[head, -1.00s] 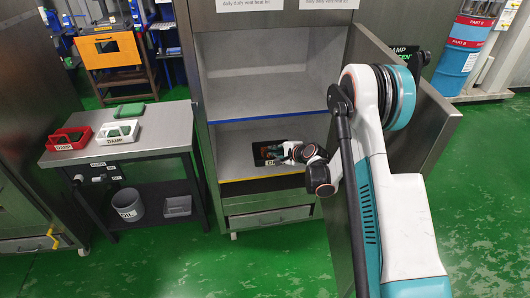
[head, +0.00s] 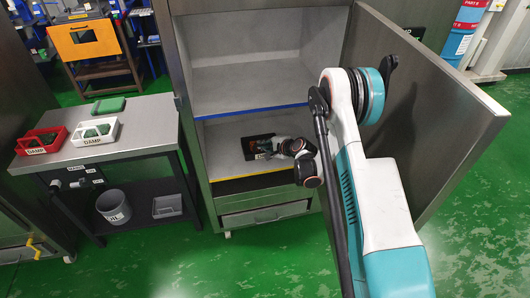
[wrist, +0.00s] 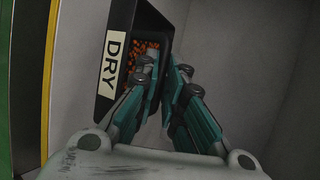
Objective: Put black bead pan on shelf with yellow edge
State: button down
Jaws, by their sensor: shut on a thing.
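The black bead pan (head: 250,146) is in the cabinet's lower compartment, over the shelf with the yellow edge (head: 224,169). In the wrist view the black bead pan (wrist: 101,72) shows a DRY label and orange and dark beads inside. My gripper (head: 268,148) reaches in from the right. In the wrist view my gripper (wrist: 165,75) is shut on the pan's near wall, and its fingers hide part of the rim. The yellow edge (wrist: 47,80) runs along the left there. I cannot tell whether the pan's base touches the shelf.
A blue-edged shelf (head: 255,109) lies above, limiting height. The open cabinet door (head: 440,110) stands right of my arm. Left is a metal table (head: 150,128) with a red tray (head: 42,143), a white tray (head: 94,133) and a green item (head: 108,106).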

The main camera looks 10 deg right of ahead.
notch_tip(320, 180, down, 3)
jog(key=shift+f+b, duration=0.15)
jog(key=shift+b, duration=0.45)
jog(key=c, duration=1.7)
grip_release()
